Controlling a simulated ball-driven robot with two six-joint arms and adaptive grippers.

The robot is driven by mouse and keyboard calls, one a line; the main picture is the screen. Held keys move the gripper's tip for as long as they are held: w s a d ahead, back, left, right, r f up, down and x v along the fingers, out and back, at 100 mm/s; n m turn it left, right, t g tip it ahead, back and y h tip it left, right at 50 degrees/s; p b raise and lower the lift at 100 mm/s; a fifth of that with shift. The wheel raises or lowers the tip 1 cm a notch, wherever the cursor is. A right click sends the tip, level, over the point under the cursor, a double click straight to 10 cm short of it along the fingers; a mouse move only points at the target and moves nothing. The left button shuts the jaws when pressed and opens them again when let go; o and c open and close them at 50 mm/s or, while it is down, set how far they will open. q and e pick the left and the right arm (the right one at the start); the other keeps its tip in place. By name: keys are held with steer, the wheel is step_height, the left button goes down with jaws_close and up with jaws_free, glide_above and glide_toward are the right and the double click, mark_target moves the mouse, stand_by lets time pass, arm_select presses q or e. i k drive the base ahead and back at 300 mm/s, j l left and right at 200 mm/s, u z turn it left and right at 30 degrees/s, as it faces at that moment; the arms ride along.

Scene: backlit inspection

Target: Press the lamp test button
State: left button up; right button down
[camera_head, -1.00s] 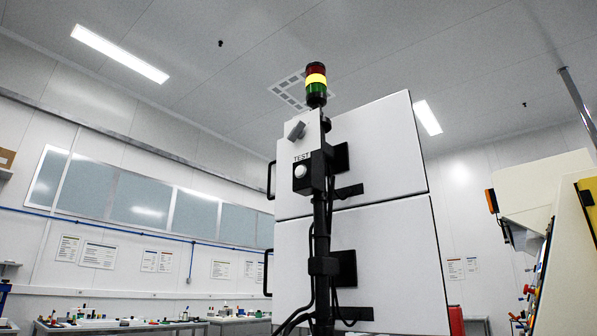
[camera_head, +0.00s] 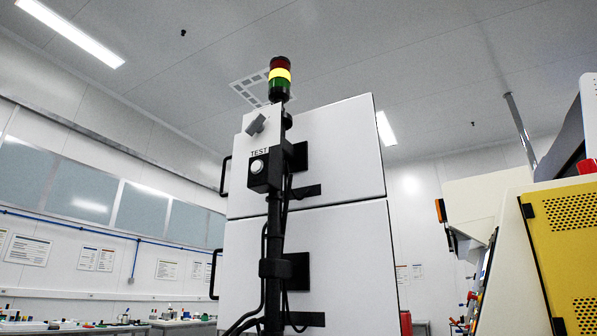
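The lamp test button (camera_head: 257,167) is a round white button on a black box, under a "TEST" label, mounted on a black pole (camera_head: 273,230). Above it on the same pole is a white plate with a grey switch knob (camera_head: 256,125). A stack light (camera_head: 279,80) tops the pole, with red, yellow and green sections; the yellow section is bright. Neither of my grippers shows in the head view, so their state is hidden.
Large white cabinets (camera_head: 335,155) with black handles stand behind the pole. A yellow and cream machine (camera_head: 570,235) fills the right side. Benches with small items (camera_head: 180,323) run along the back at lower left.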

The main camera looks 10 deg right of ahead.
mark_target(256, 166)
steer(key=i+j+z, duration=0.2)
steer(key=j, duration=0.15)
steer(key=i+j+z, duration=0.25)
steer(key=j, duration=0.15)
steer(key=j+z, duration=0.2)
steer(key=j, duration=0.2)
steer(key=i+j+z, duration=0.2)
steer(key=j, duration=0.25)
steer(key=i+j, duration=0.1)
steer(key=j, duration=1.3)
steer(key=i+z, duration=0.05)
